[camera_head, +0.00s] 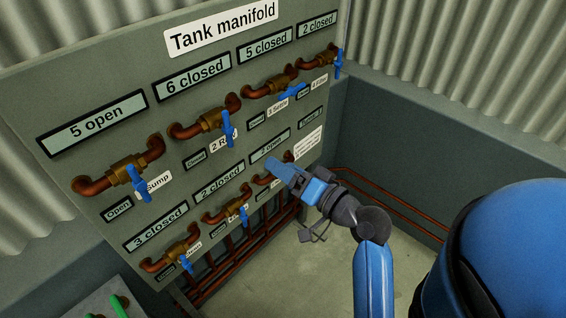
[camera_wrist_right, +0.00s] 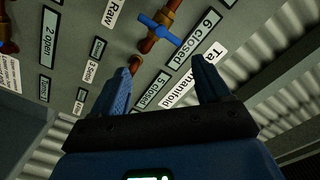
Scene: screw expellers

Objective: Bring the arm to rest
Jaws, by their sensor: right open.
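My right gripper (camera_head: 273,166) is in front of the lower right part of the Tank manifold panel (camera_head: 160,72). It partly hides the lower right valve there. In the right wrist view its two fingers (camera_wrist_right: 164,82) stand wide apart with nothing held between them. Behind them that view shows the panel, a blue valve handle (camera_wrist_right: 160,30) and the "6 closed" plate (camera_wrist_right: 194,40), with clear space before the fingertips. I cannot tell the exact distance to the panel. My left gripper is not in view.
Copper pipes with blue handles, such as the left one (camera_head: 138,183), stick out from the panel in two rows. Another panel with green handles (camera_head: 118,303) is at bottom left. The floor (camera_head: 320,262) is bare, and a dark low wall (camera_head: 400,140) stands right.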

